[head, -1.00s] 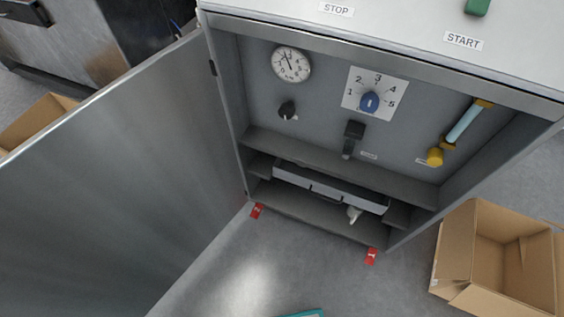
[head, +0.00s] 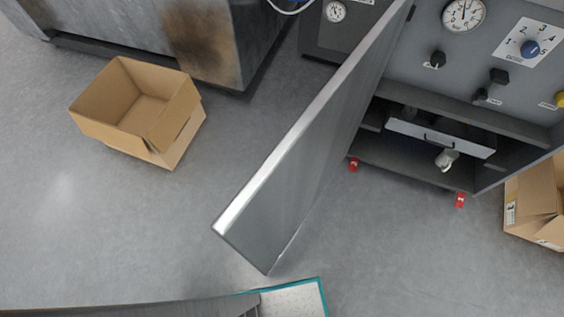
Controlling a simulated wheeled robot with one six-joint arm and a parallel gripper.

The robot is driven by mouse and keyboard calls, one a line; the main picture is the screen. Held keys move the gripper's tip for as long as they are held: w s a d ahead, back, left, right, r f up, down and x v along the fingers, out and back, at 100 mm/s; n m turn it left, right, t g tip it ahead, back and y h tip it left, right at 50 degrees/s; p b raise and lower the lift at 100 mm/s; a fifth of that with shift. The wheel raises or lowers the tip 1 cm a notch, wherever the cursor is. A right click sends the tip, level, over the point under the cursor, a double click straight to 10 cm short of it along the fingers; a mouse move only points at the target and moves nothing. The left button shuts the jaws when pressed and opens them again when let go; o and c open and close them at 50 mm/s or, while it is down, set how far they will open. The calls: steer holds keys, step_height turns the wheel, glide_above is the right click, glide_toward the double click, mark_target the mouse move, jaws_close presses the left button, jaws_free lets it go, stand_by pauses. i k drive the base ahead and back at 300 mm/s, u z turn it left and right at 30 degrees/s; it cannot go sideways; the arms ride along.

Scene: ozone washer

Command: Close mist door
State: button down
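The mist door (head: 314,150) is a large grey metal panel. It stands open at the left side of the washer cabinet (head: 436,100), swung out toward me. Its bright top edge (head: 310,110) runs from the cabinet down to a free corner near the picture's middle.
An open cardboard box (head: 137,108) lies on the floor left of the door. Another box (head: 536,205) stands right of the cabinet. A teal-edged flat item (head: 295,300) is at the bottom. Red markers (head: 353,164) sit at the cabinet's feet.

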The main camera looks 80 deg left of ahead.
mark_target(258, 224)
steer(key=k, duration=0.85)
steer(key=u, duration=1.45)
steer(key=k, duration=1.25)
steer(key=u, duration=0.6)
steer(key=i, duration=0.65)
steer(key=z, duration=0.15)
